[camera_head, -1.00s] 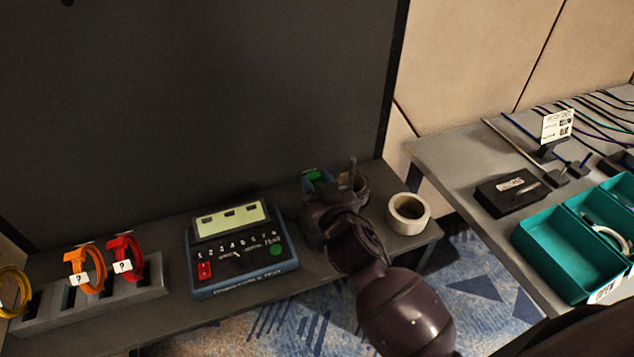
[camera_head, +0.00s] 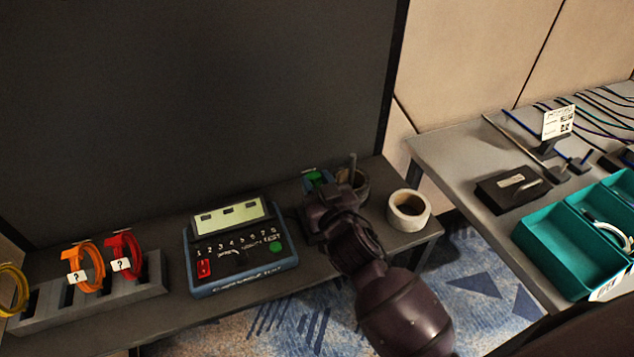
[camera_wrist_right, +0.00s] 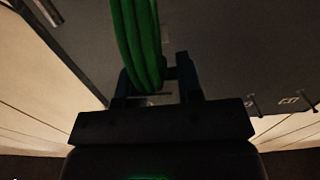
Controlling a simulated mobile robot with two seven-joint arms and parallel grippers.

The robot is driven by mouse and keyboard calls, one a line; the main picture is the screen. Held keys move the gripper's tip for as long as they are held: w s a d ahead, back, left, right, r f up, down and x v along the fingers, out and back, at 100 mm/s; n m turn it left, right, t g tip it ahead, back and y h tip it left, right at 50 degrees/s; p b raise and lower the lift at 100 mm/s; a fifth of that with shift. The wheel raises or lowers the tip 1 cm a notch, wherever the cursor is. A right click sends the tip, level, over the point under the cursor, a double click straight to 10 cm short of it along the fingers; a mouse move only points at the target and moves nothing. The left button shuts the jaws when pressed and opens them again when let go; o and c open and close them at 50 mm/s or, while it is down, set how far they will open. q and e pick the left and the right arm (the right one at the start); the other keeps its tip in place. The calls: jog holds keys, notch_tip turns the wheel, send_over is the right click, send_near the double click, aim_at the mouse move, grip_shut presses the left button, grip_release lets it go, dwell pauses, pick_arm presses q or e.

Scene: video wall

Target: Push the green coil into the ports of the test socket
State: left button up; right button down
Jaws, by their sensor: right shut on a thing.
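The green coil (camera_wrist_right: 140,40) hangs at the top middle of the right wrist view as a bundle of green strands. My right gripper (camera_wrist_right: 158,80) is shut on it, with a dark finger on each side. In the head view my right gripper (camera_head: 320,184) is low over the right part of the dark shelf, and only a small green patch of the coil (camera_head: 316,176) shows beside it. I cannot make out the test socket or its ports; my gripper and wrist may hide them. I cannot tell whether the coil touches it. My left gripper is not in view.
A blue cable tester (camera_head: 243,284) stands left of my right wrist. A white tape roll (camera_head: 408,211) is close on its right. A grey rack (camera_head: 120,296) holds orange (camera_head: 91,265) and red (camera_head: 125,250) coils. A dark upright panel (camera_head: 200,100) rises behind the shelf.

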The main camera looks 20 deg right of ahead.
jog(key=shift+f, duration=0.15)
jog(key=shift+f, duration=0.3)
jog(key=shift+f+b, duration=0.15)
jog(key=shift+b, duration=0.15)
jog(key=shift+f, duration=0.1)
dwell(0.3)
jog(key=shift+f, duration=0.35)
dwell(0.3)
jog(key=c, duration=1.1)
grip_release()
jog(key=o, duration=0.4)
